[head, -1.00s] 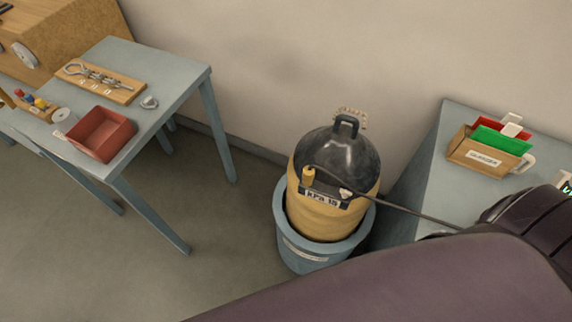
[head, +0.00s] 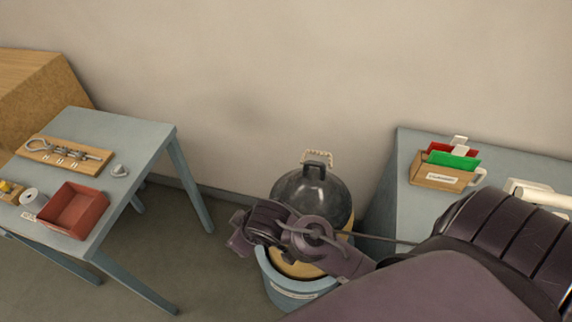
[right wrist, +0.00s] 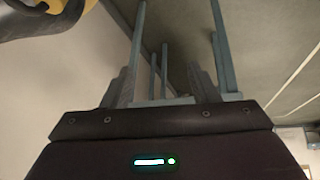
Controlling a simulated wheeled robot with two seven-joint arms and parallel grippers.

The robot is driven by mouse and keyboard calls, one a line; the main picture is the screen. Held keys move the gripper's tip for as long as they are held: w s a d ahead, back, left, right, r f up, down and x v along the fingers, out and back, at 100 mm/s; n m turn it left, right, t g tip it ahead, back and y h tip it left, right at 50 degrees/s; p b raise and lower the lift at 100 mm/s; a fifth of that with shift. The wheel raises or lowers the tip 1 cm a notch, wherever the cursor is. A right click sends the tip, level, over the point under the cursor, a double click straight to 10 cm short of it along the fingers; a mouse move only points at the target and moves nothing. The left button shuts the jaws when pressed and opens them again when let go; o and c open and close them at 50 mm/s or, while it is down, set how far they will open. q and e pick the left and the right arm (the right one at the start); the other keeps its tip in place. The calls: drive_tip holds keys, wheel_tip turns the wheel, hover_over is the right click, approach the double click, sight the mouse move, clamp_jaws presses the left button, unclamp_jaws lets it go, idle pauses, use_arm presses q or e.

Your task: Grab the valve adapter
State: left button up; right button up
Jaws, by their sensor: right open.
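A small grey metal fitting (head: 119,171), which may be the valve adapter, sits alone near the back right corner of the left table (head: 136,134). A wooden board (head: 62,155) beside it holds several metal pieces with labels. My right arm reaches in from the right, in front of the yellow cylinder. My right gripper (head: 240,240) is left of the cylinder, apart from the table and the fitting. In the right wrist view its two fingers (right wrist: 160,78) are spread with nothing between them. My left gripper is in neither view.
The yellow cylinder with a black top (head: 312,195) stands in a blue-grey tub (head: 290,293), partly hidden by my arm. A red tray (head: 72,208) sits on the left table's front. A right table (head: 405,160) carries a wooden holder (head: 440,177) with red and green cards.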

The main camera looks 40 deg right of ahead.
drive_tip(key=w+a+r+n+t+y, duration=0.1)
drive_tip(key=w+a+r+n+y, duration=0.2)
drive_tip(key=a+r+n, duration=0.45)
drive_tip(key=s+d+f+g+h, duration=0.1)
drive_tip(key=d+f+g, duration=0.1)
drive_tip(key=d, duration=0.5)
drive_tip(key=s+d+f+g+h, duration=0.1)
drive_tip(key=d+f+g+h, duration=0.1)
drive_tip(key=d+f, duration=0.2)
drive_tip(key=d+f+m+g+h, duration=0.1)
drive_tip(key=d+f+g, duration=0.1)
drive_tip(key=d, duration=0.8)
drive_tip(key=shift+s+d+f+g+h, duration=0.1)
drive_tip(key=shift+s+f+g+h, duration=0.1)
drive_tip(key=shift+f, duration=0.25)
drive_tip(key=shift+s+d+f+g+h, duration=0.1)
drive_tip(key=shift+s+f+g, duration=0.1)
drive_tip(key=shift+f, duration=0.25)
drive_tip(key=f, duration=0.2)
drive_tip(key=f+p, duration=0.1)
drive_tip(key=f, duration=0.3)
drive_tip(key=shift+w+a+f, duration=0.1)
drive_tip(key=shift+w+a, duration=0.2)
drive_tip(key=shift+a, duration=0.1)
drive_tip(key=shift+f, duration=0.6)
drive_tip(key=c, duration=1.1)
clamp_jaws()
drive_tip(key=shift+r, duration=0.15)
